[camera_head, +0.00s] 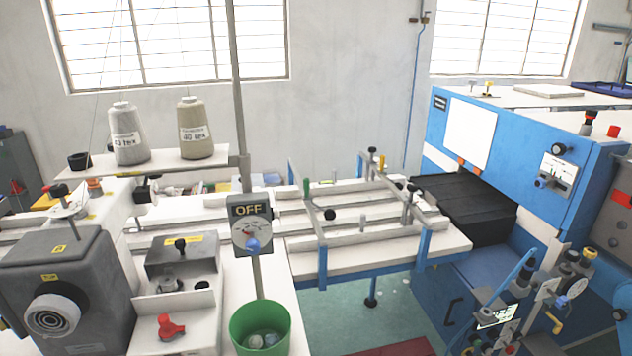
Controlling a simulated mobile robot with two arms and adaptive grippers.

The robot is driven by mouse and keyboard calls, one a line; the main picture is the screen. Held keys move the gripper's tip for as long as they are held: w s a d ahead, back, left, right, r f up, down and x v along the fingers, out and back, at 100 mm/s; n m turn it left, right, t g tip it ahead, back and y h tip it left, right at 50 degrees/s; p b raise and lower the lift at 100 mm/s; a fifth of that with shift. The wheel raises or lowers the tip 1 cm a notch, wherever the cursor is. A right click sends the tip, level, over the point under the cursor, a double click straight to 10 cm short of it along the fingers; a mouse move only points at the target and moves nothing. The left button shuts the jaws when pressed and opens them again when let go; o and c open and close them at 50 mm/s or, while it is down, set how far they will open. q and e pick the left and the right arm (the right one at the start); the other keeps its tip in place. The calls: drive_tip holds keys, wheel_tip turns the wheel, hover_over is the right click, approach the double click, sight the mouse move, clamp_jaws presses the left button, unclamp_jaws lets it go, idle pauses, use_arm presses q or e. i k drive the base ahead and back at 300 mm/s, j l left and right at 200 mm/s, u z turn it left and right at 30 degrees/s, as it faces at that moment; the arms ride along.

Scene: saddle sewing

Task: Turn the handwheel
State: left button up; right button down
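A grey machine head (70,285) stands at the lower left. A round white part with dark concentric rings (54,317) is on its near face and looks like the handwheel. It faces toward me and nothing covers it. A red lobed knob (171,327) sits on a white surface to the right of the machine head. Neither of my grippers shows in the head view, so I cannot see where they are relative to the wheel.
A green bin (260,330) stands below a post with an "OFF" switch box (250,225). Two thread cones (128,134) (196,128) stand on a shelf behind. A white worktable with rails (350,252) leads to a blue machine (540,165) at right. Green floor shows between them.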

sight(50, 315)
drive_tip(key=u, duration=1.65)
drive_tip(key=j+u, duration=0.2)
drive_tip(key=i+j, duration=0.05)
drive_tip(key=j, duration=0.05)
